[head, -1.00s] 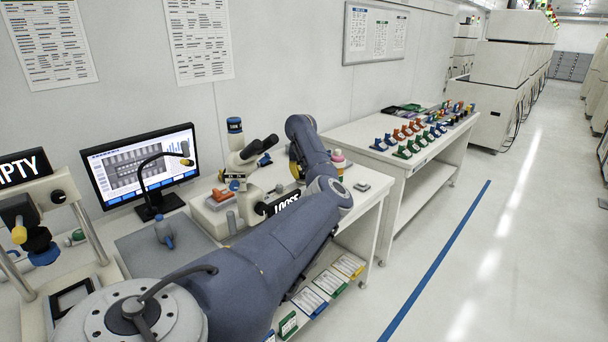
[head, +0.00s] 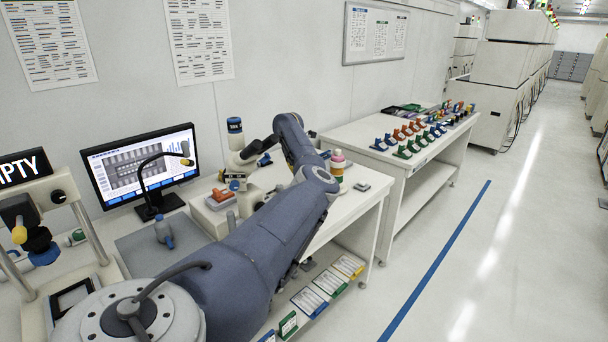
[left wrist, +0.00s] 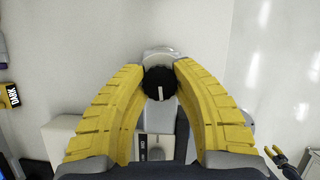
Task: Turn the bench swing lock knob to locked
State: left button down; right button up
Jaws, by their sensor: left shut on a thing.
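In the left wrist view the lock knob (left wrist: 159,82) is a round black knob with a white line mark. The mark points toward the bottom of the picture. My left gripper (left wrist: 161,74) has its yellow fingers closed around the knob's two sides.
A microscope (head: 244,168), a monitor (head: 138,163) and a pink-capped bottle (head: 338,166) stand on the bench near my arm. The floor at right is clear.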

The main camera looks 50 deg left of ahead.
pick_arm(q)
jog(key=shift+m, duration=0.7)
jog(key=shift+h, duration=0.3)
jog(key=c, duration=0.9)
grip_release()
jog(key=shift+c, duration=0.2)
jog(key=shift+r, duration=0.1)
jog(key=v, duration=1.1)
jog(key=shift+s+r, duration=0.3)
